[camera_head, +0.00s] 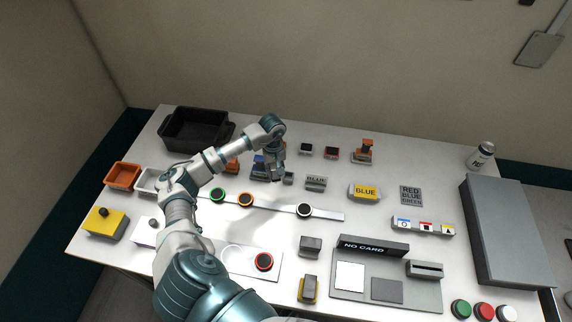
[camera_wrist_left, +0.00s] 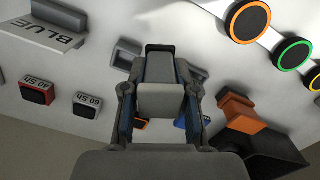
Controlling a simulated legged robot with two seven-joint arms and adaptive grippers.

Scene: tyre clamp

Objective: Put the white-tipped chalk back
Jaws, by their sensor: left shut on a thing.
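My left gripper (camera_head: 278,172) is low over the back middle of the white table, beside a small grey open-topped holder (camera_head: 288,178). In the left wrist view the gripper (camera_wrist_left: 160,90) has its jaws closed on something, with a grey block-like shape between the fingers. The fingers hide most of what they hold. I cannot make out a white tip, so I cannot confirm that it is the chalk. The grey holder also shows beside the fingers in the left wrist view (camera_wrist_left: 125,52). My right gripper is out of view.
A blue piece (camera_head: 258,164) and an orange piece (camera_head: 232,166) stand left of the gripper. A black bin (camera_head: 197,128) is at the back left. A strip with ringed discs (camera_head: 270,206) lies in front.

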